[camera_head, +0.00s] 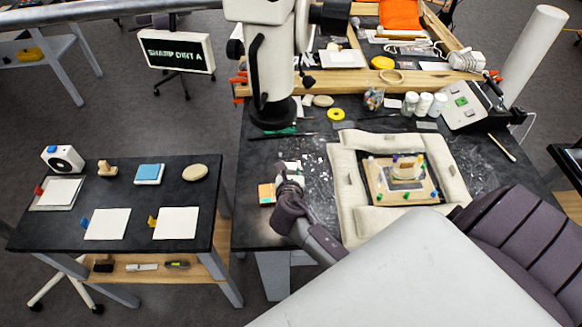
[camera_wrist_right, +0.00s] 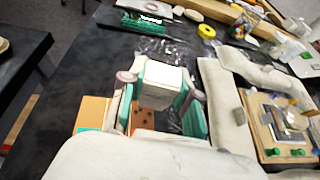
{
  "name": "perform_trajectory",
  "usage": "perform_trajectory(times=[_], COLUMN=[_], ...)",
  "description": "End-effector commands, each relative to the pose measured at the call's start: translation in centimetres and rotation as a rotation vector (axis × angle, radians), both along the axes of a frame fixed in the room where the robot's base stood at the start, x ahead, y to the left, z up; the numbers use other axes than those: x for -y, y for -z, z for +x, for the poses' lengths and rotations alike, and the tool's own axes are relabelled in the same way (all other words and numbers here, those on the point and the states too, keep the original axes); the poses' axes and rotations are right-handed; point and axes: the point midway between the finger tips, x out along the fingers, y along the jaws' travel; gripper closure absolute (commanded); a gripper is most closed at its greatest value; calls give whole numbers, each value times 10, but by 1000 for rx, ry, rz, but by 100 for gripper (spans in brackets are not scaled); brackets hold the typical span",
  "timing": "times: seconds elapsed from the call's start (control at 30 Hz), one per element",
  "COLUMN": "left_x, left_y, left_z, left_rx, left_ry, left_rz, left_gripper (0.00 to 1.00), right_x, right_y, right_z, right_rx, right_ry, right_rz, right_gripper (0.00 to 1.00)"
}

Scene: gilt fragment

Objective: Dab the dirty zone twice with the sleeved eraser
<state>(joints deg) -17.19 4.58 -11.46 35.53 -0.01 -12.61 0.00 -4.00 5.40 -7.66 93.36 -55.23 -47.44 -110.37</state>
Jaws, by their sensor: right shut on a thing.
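My right gripper (camera_head: 291,172) is over the left part of the dark worktable. In the wrist view its green-padded fingers (camera_wrist_right: 160,100) are shut on a white block, apparently the sleeved eraser (camera_wrist_right: 163,76); the fingers hide its sides. The gilt fragment (camera_head: 405,168) lies on a wooden board (camera_head: 420,192) with coloured pins, inside a pale padded frame (camera_head: 347,195), right of the gripper. The board also shows at the right of the wrist view (camera_wrist_right: 262,128), apart from the eraser. I cannot make out a distinct dirty zone. My left gripper is not in view.
An orange-brown box (camera_head: 266,194) sits beside the gripper. White scraps and dust lie nearby. A microscope-like instrument (camera_head: 262,60) hangs over the table's back left. White jars (camera_head: 424,104) stand behind the frame. A side table (camera_head: 130,225) holds cards and blocks. A screen (camera_head: 178,50) stands behind.

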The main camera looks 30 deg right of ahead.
Motion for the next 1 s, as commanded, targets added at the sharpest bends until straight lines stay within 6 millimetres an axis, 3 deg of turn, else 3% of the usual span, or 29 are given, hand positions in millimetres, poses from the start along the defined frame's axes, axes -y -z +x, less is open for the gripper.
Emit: perform_trajectory(times=[0.37,0.8,1.0], left_x=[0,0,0], left_y=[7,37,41], left_z=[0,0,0], left_rx=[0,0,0], left_ry=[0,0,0], left_rz=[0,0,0], left_gripper=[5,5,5], right_x=[0,-1,-1], right_y=[9,52,59], right_z=[0,-1,-1], right_rx=[0,-1,1], right_ry=[0,-1,-1], right_rz=[0,0,1], right_gripper=[100,100,100])
